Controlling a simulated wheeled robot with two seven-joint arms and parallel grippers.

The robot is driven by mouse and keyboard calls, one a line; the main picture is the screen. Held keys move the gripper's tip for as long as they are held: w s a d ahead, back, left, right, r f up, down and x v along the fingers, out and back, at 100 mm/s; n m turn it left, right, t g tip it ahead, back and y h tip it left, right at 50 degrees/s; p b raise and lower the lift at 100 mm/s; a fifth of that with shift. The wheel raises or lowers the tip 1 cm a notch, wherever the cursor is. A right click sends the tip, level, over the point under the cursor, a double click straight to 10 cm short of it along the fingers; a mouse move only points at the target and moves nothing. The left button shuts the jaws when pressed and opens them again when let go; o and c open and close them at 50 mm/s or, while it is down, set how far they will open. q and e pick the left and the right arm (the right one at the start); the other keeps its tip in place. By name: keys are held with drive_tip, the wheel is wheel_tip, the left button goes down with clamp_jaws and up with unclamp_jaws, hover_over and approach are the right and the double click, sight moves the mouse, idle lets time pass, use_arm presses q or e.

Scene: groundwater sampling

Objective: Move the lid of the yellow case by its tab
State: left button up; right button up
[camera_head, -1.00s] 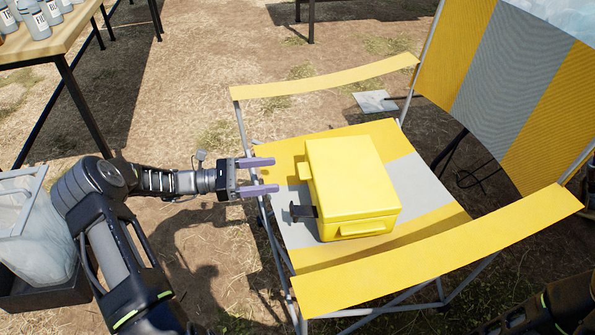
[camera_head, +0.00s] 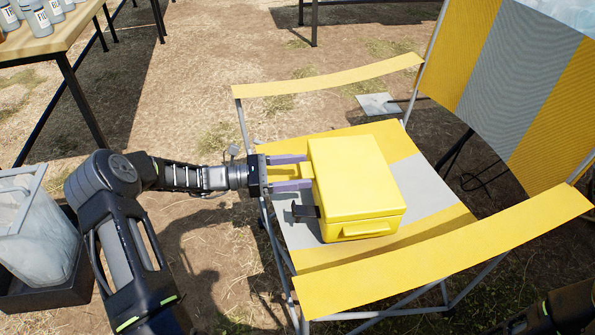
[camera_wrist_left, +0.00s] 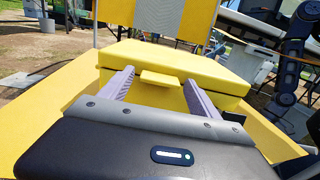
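The yellow case (camera_head: 355,185) stands on the seat of a folding chair, with its lid (camera_head: 345,165) down. It also shows in the left wrist view (camera_wrist_left: 180,68). The small yellow tab (camera_wrist_left: 160,78) sticks out from the case side facing my left gripper. My left gripper (camera_head: 309,171) is open, with one purple finger on each side of the tab and the tips close to the case wall. Whether a finger touches the tab cannot be told. A black latch-like piece (camera_head: 305,211) sits on the same side. My right gripper is out of view.
The chair has a yellow front armrest strip (camera_head: 440,250) and a far armrest strip (camera_head: 330,78) on either side of the case. A wooden table (camera_head: 60,40) with bottles stands at the upper left. A clear bin (camera_head: 32,225) is at the left.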

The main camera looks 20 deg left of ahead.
use_arm(q)
clamp_jaws()
idle(0.6)
